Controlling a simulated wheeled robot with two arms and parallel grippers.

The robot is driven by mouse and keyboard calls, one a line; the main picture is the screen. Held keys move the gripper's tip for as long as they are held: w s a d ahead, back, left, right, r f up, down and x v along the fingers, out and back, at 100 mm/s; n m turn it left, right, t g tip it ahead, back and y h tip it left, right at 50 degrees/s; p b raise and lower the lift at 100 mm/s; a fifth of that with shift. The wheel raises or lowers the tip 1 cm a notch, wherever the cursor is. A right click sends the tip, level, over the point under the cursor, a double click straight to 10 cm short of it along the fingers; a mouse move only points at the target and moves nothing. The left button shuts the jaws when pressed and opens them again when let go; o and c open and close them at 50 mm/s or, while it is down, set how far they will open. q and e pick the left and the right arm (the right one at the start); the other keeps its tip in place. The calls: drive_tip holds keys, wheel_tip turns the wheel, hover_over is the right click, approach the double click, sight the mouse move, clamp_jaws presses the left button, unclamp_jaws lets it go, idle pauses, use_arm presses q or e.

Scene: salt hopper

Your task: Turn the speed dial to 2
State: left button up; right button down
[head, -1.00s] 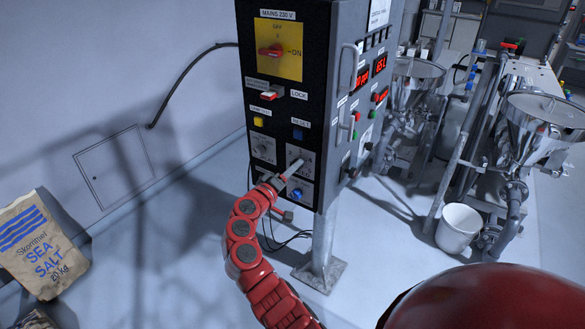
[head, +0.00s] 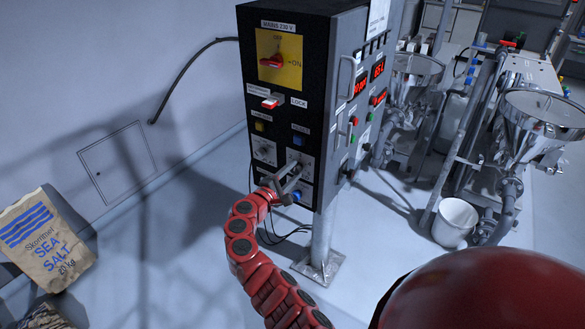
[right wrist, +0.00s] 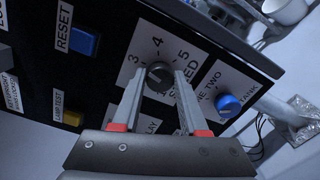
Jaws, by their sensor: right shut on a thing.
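The speed dial (right wrist: 159,76) is a round dark knob on a light plate in the right wrist view, with the numbers 3, 4 and 5 visible around it. Lower numbers are hidden or out of view, and I cannot tell exactly where its pointer stands. My right gripper (right wrist: 160,78) is shut on the knob, one finger on each side. In the head view, the right gripper (head: 293,174) reaches the lower front of the black control cabinet (head: 283,110) and partly covers the dial. My left gripper is not in view.
Close to the dial are a blue reset button (right wrist: 85,40), a yellow lamp test button (right wrist: 67,116) and a blue tank selector (right wrist: 229,104). Above are the lock switch (head: 272,101) and red mains switch (head: 273,62).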

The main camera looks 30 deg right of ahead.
drive_tip(key=n+p, duration=0.2)
drive_tip(key=n, duration=0.1)
drive_tip(key=shift+r+n, duration=0.1)
drive_tip(key=shift+n, duration=0.2)
drive_tip(key=n+p, duration=0.1)
drive_tip(key=n, duration=0.2)
drive_tip(key=shift+n+p, duration=0.3)
drive_tip(key=shift+p, duration=0.05)
drive_tip(key=n+p, duration=0.1)
drive_tip(key=n, duration=0.2)
drive_tip(key=shift+a, duration=0.1)
drive_tip(key=shift+f+n, duration=0.2)
drive_tip(key=shift+n, duration=1.6)
drive_tip(key=shift+p, duration=0.3)
drive_tip(key=shift+c, duration=2.2)
unclamp_jaws()
